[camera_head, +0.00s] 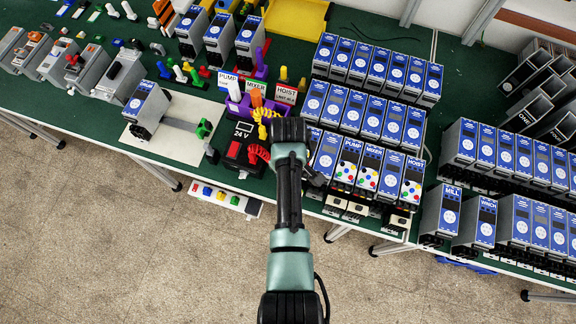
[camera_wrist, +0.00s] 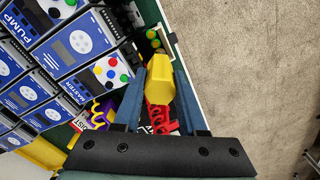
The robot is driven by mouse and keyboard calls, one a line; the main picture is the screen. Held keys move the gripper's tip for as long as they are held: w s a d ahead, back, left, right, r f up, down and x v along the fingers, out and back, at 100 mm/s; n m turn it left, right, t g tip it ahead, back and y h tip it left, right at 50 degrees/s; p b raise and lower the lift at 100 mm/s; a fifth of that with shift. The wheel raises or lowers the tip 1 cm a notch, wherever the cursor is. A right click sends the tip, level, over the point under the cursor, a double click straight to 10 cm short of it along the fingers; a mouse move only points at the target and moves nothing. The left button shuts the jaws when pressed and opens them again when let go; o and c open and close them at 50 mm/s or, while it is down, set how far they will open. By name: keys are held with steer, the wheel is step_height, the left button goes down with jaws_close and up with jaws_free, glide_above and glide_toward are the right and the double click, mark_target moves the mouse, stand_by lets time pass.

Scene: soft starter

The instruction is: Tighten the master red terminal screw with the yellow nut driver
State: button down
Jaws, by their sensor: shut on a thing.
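My gripper (camera_wrist: 160,72) is shut on the yellow nut driver (camera_wrist: 158,82), whose yellow body shows between the two blue-grey fingers in the wrist view. The driver's working end is not clear to see. A blue-and-white unit that reads MASTER (camera_wrist: 82,88) stands to the left of the gripper, with coloured round spots, red among them, on its white face (camera_wrist: 108,72). The driver appears apart from that face. In the head view my arm and wrist hide the held driver and part of the unit row.
Dense rows of blue units (camera_head: 365,110) fill the bench's right. The floor (camera_head: 120,240) in front is clear.

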steer(key=n, duration=0.3)
steer(key=shift+r+n+p, duration=0.1)
steer(key=shift+n+p, duration=0.2)
steer(key=shift+n, duration=0.5)
steer(key=n, duration=0.2)
steer(key=shift+n, duration=1.5)
steer(key=shift+n, duration=0.6)
steer(key=n, duration=0.3)
steer(key=shift+n, duration=0.4)
